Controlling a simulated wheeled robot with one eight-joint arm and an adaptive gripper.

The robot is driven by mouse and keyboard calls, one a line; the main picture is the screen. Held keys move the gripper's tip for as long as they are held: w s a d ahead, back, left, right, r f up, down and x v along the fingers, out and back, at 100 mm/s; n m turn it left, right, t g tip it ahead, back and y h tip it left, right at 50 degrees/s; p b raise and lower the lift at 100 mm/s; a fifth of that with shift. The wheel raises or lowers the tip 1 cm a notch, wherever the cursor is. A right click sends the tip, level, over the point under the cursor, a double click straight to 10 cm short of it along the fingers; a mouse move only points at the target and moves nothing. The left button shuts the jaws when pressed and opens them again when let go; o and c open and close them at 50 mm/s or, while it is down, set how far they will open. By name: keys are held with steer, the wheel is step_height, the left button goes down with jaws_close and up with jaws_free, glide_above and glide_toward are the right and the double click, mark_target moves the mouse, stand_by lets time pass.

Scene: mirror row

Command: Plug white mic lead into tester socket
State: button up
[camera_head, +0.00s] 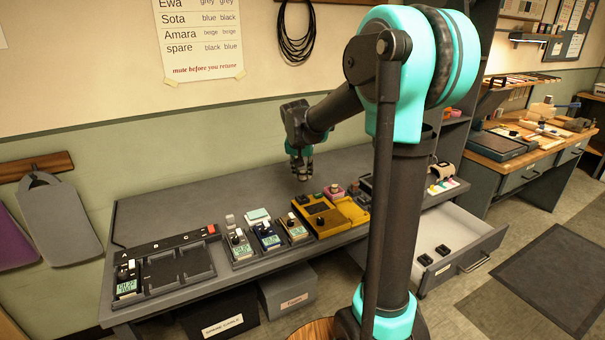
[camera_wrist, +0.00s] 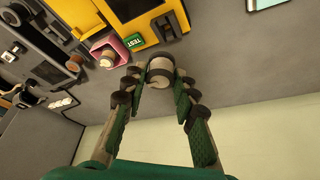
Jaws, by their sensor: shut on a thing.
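My gripper (camera_wrist: 160,88) is shut on a short, round, pale piece with dark bands (camera_wrist: 160,70), which looks like the end of the white mic lead; no trailing cable can be made out. In the head view my gripper (camera_head: 303,172) hangs above the back of the bench, behind the yellow tester (camera_head: 324,223). In the wrist view the yellow tester (camera_wrist: 180,18) lies just beyond the held piece, with a green TEST label (camera_wrist: 134,41) and dark fittings on its edge. The held piece appears apart from it. I cannot tell which fitting is the socket.
A pink holder (camera_wrist: 119,45) with a pale round piece in it stands beside the tester. Several small packs (camera_head: 267,236) and a dark charging tray (camera_head: 160,270) sit to the left. An open drawer (camera_head: 460,240) juts out at right. The bench's back strip is clear.

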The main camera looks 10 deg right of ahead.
mark_target(302, 181)
steer(key=shift+a+f, duration=0.15)
steer(key=shift+f, duration=2.5)
steer(key=shift+f, duration=1)
steer(key=o, duration=1.1)
steer(key=shift+c, duration=0.2)
steer(key=v, duration=1.2)
